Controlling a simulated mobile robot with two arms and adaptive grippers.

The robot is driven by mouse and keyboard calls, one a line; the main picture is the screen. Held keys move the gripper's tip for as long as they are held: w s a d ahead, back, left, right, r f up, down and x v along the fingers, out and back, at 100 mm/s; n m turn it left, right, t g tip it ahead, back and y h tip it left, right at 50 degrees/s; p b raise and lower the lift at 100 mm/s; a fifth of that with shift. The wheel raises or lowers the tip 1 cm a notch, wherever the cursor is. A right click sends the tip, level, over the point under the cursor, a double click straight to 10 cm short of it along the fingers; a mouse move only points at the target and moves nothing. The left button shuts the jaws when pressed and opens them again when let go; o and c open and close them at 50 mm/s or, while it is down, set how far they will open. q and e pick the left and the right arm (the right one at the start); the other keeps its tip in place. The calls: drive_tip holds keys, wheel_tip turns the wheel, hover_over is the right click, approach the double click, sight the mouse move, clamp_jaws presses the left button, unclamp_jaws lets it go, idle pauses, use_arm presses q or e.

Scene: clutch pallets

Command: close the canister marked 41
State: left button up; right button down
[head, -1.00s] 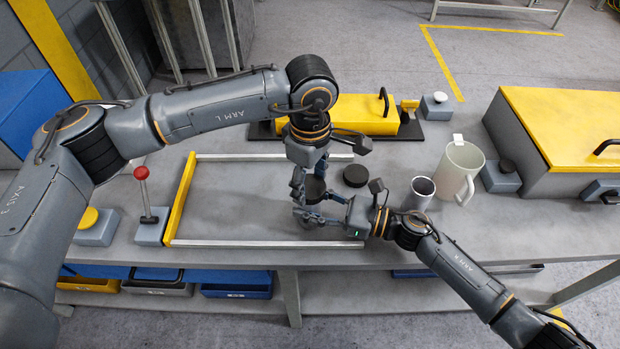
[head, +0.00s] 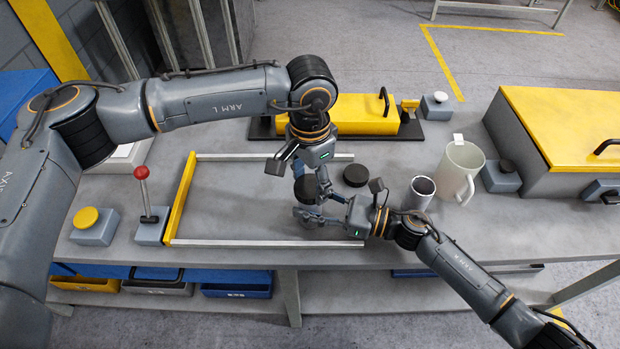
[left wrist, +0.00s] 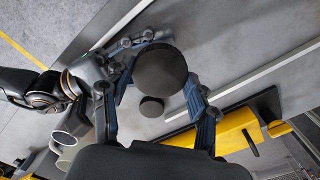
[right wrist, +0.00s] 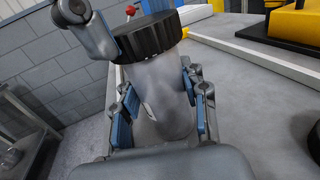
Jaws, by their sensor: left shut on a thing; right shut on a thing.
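A grey cylindrical canister (right wrist: 163,95) stands upright in the right wrist view, with a black ridged lid (right wrist: 148,36) on its top. The lid shows as a black disc (left wrist: 160,68) in the left wrist view. Its label is only a sliver, and I cannot read a number. My left gripper (head: 308,180) points down from above, shut on the lid. My right gripper (head: 320,214) comes in from the side, shut on the canister's body below the lid. Whether the lid sits fully down I cannot tell.
Another black disc (head: 356,175) lies on the table right of the canister. A grey cup (head: 420,193) and a white mug (head: 459,171) stand further right. A yellow-and-white rail frame (head: 180,200) lies around the canister. A yellow case (head: 360,117) is behind.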

use_arm(q)
drive_tip(key=shift+m, duration=0.4)
drive_tip(key=o, duration=0.9)
drive_tip(key=shift+o, duration=0.2)
drive_tip(key=shift+r, duration=2.3)
drive_tip(key=shift+c, duration=0.4)
